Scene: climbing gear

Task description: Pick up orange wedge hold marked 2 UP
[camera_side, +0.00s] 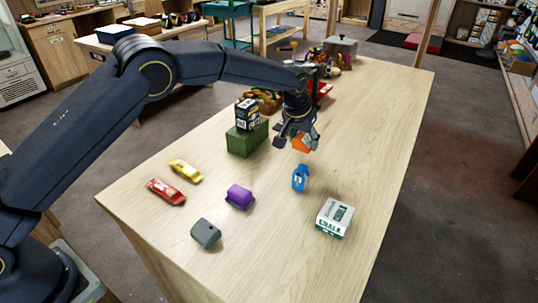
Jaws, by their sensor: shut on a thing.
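The orange wedge hold (301,144) is between the fingertips of my gripper (297,138). My gripper points down and is shut on it. The hold appears to be above the wooden table (375,130), near the middle of its length. The fingers cover part of the hold, and no marking on it can be read at this size.
A blue item (300,178) lies just in front of my gripper. A chalk box (335,217), purple hold (239,196), grey block (206,233), and red (166,192) and yellow (186,171) pieces lie nearer. A green box (247,138) carries a small dark box (247,114). The right side is clear.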

